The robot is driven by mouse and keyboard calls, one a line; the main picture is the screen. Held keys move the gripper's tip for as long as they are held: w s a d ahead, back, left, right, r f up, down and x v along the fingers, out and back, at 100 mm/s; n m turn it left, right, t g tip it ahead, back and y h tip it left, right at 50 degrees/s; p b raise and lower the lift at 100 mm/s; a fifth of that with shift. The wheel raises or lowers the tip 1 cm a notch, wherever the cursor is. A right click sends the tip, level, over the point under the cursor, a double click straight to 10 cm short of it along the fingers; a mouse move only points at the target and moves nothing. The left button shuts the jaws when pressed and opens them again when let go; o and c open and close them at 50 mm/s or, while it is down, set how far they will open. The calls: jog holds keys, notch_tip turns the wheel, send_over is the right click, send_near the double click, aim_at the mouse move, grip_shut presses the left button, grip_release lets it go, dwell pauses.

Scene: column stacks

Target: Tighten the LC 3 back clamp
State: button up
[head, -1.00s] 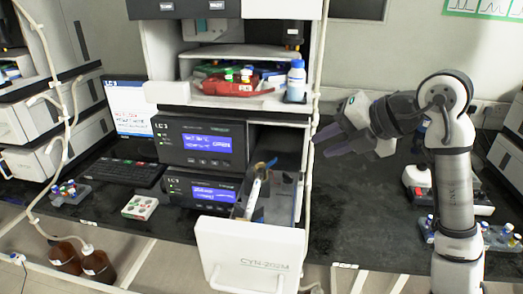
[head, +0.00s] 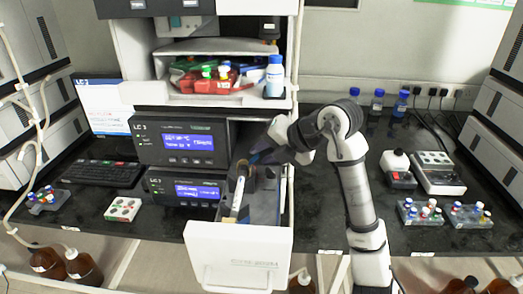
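The LC 3 unit (head: 185,143) stands in the middle, its name on the upper module's front. My gripper (head: 256,160) reaches from the right into the back of the drawer, close to the column's upper end. Its dark fingers are small and overlap the back of the drawer, so I cannot tell whether they touch anything. The back clamp is not distinguishable behind them.
To the right are vial racks (head: 421,213), a small device (head: 437,172) and blue-capped bottles (head: 377,101). A keyboard (head: 99,173) lies at left. Bench beside the drawer is clear.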

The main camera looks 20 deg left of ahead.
jog(key=shift+x, duration=0.8)
grip_shut()
